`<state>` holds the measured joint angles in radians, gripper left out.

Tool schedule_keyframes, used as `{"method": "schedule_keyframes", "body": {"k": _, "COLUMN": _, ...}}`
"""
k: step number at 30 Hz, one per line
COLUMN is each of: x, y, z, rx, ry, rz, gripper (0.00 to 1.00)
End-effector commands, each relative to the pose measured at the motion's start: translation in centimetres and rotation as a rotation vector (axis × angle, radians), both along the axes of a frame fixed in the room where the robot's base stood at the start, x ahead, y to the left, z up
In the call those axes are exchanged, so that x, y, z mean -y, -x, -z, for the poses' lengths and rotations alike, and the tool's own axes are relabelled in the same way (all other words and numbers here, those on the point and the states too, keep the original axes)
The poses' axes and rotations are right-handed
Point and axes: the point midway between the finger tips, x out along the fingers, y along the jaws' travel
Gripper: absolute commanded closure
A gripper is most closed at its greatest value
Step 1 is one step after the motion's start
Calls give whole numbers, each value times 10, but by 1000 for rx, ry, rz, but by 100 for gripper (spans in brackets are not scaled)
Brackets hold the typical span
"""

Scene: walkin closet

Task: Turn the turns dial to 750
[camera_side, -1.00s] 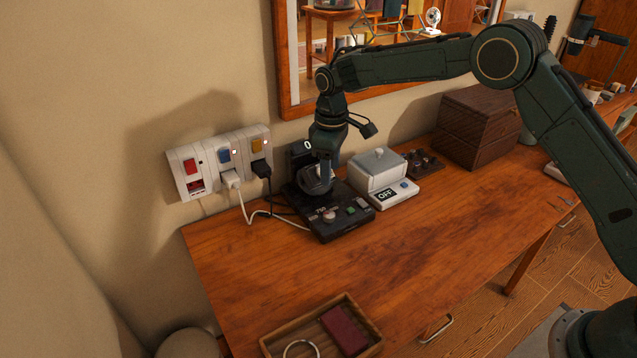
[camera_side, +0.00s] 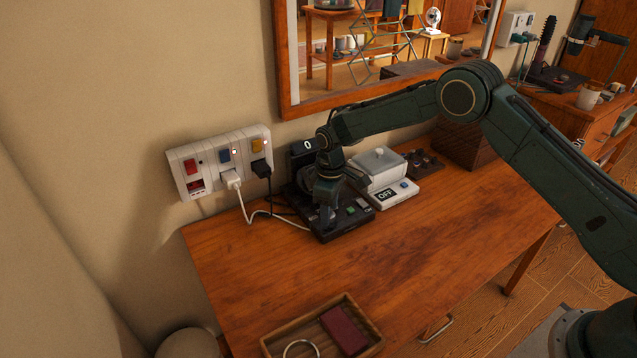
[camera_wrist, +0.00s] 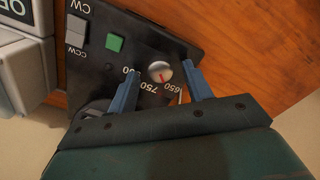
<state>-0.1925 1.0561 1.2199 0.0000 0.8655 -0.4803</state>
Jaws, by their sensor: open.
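The turns dial (camera_wrist: 160,72) is a small silver knob with a red pointer line on a black control panel (camera_wrist: 140,42). Its printed numbers appear upside down, with 750 and 650 readable beside it. The red line points toward the 650–750 side; its exact reading is unclear. My gripper (camera_wrist: 161,68) is open, with one blue finger on each side of the knob; contact cannot be told. In the side view, my gripper (camera_side: 328,218) is low over the front of the black device (camera_side: 347,229) and hides the dial. The device's display (camera_side: 307,145) reads 0.
A green button (camera_wrist: 114,42) and a CW/CCW switch (camera_wrist: 76,31) share the panel. A white device reading OFF (camera_side: 397,196) stands close on the right. Cables run to wall outlets (camera_side: 219,160) on the left. A wooden tray (camera_side: 274,343) lies at the front; the table between is clear.

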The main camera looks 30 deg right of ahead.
Motion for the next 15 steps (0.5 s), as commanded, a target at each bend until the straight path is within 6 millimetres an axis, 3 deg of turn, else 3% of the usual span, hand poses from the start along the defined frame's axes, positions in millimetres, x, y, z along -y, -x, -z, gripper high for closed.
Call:
{"method": "schedule_keyframes", "body": {"k": 12, "x": 0, "y": 0, "z": 6, "rx": 0, "ry": 0, "rz": 0, "gripper": 50}}
{"method": "schedule_keyframes", "body": {"k": 15, "x": 0, "y": 0, "z": 6, "rx": 0, "ry": 0, "rz": 0, "gripper": 69}}
